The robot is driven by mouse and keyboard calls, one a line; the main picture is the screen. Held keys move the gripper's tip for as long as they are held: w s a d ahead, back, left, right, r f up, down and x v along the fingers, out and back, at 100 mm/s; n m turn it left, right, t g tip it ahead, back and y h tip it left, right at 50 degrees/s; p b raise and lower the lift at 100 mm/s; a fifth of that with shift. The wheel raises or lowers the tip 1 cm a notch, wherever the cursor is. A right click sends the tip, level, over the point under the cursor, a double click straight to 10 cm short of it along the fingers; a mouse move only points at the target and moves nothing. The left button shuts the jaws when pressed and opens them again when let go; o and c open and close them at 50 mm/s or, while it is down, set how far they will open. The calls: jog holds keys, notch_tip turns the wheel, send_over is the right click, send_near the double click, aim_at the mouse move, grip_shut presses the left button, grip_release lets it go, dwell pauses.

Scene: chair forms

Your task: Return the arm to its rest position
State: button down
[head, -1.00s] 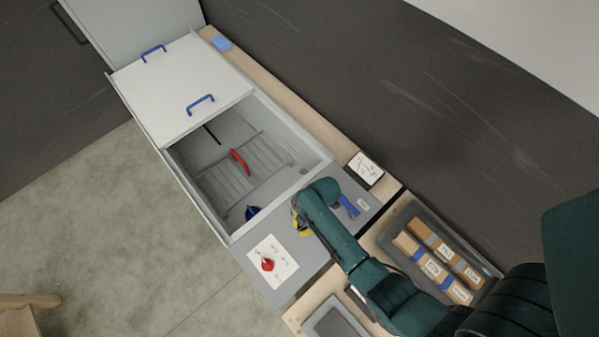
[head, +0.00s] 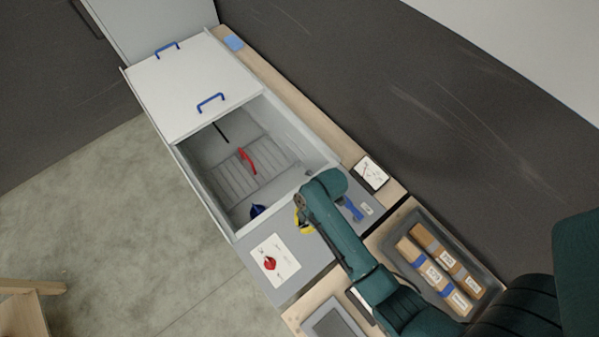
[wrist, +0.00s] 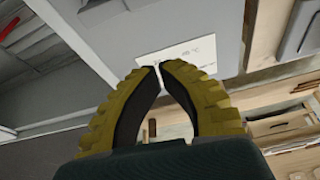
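My arm is dark green and reaches over the grey panel beside the open bin in the head view. My gripper (head: 304,222) has yellow ridged fingers and is mostly hidden under the wrist link there. In the wrist view, the two curved fingers (wrist: 158,69) meet or nearly meet at their tips. Nothing shows held between them. The gripper hangs above the grey panel (head: 316,250), with a white card beyond the fingertips in the wrist view.
The grey bin (head: 205,200) holds a red handle-like piece (head: 247,160) and a dark blue item (head: 257,211). A white lid (head: 190,85) with blue handles covers its far part. A red knob (head: 270,263) sits on a white card. A tray (head: 478,257) holds labelled boxes (head: 440,275).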

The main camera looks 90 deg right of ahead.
jog(key=shift+s+d+r, duration=0.15)
jog(key=shift+s+r, duration=0.05)
jog(key=shift+r, duration=0.45)
